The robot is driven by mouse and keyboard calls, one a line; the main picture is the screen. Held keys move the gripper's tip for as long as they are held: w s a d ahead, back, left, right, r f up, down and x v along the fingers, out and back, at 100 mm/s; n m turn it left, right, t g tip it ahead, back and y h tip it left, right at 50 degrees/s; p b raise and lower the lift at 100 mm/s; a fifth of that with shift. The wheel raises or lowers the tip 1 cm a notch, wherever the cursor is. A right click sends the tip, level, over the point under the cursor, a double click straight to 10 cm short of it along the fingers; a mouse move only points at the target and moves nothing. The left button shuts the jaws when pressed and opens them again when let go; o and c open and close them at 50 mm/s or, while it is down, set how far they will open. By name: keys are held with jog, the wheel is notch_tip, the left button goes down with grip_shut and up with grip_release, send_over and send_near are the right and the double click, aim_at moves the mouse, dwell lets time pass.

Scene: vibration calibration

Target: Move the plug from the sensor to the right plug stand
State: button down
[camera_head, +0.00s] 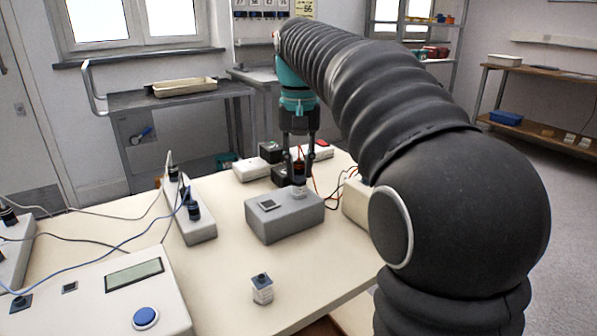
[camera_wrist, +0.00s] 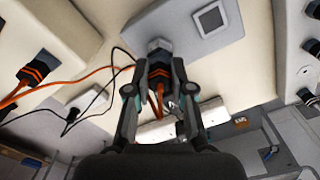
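A dark plug with orange bands (camera_wrist: 159,73) stands on a small pale sensor block (camera_wrist: 159,47) on top of a grey box (camera_head: 285,219). In the head view the plug (camera_head: 299,167) is upright between my fingers. My gripper (camera_head: 300,172) points down over the sensor with one finger on each side of the plug. The fingers look spread, with a narrow gap to the plug; contact is hard to judge. A cream stand (camera_head: 356,203) is partly hidden behind my arm. The wrist view shows a cream block with another orange-banded plug (camera_wrist: 36,72) at left.
A grey strip (camera_head: 202,227) with black plugs stands to the left. A device with a display and blue button (camera_head: 146,318) is at front left. Orange and black cables run behind the grey box.

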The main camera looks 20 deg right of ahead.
jog(key=shift+n+p, duration=1.1)
jog(key=shift+n, duration=1.6)
jog(key=shift+n, duration=1.3)
jog(key=shift+n, duration=2)
jog(key=shift+n, duration=1)
jog(key=shift+r, duration=0.8)
